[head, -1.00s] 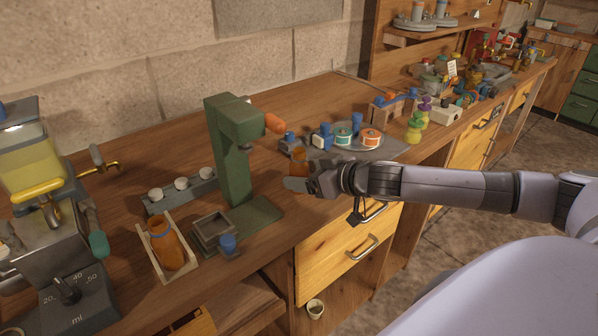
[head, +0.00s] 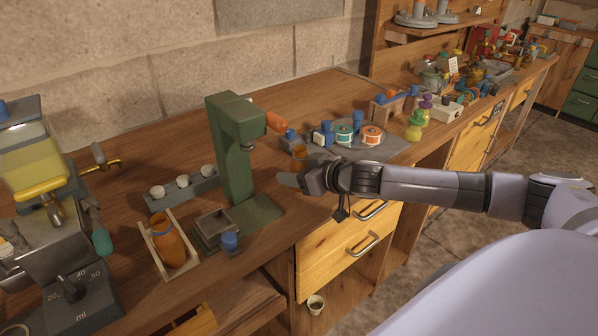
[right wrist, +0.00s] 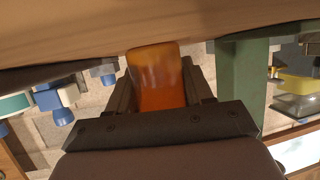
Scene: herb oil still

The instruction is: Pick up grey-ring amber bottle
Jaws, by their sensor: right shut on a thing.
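My right gripper (head: 302,172) is at the counter's front edge, right of the green press. It is shut on a small amber bottle (head: 299,153), whose upper part shows above the fingers in the head view. In the right wrist view the amber bottle (right wrist: 158,75) sits between the two dark fingers, close to the wooden counter. I cannot tell whether it touches the wood. Another, larger amber bottle (head: 168,242) lies in a wooden tray at the left. My left gripper is not in view.
The green press (head: 232,150) stands just left of my gripper, with an orange handle. A grey round tray (head: 392,146) with blue-topped items and labelled rolls lies behind right. Drawers (head: 345,245) are below.

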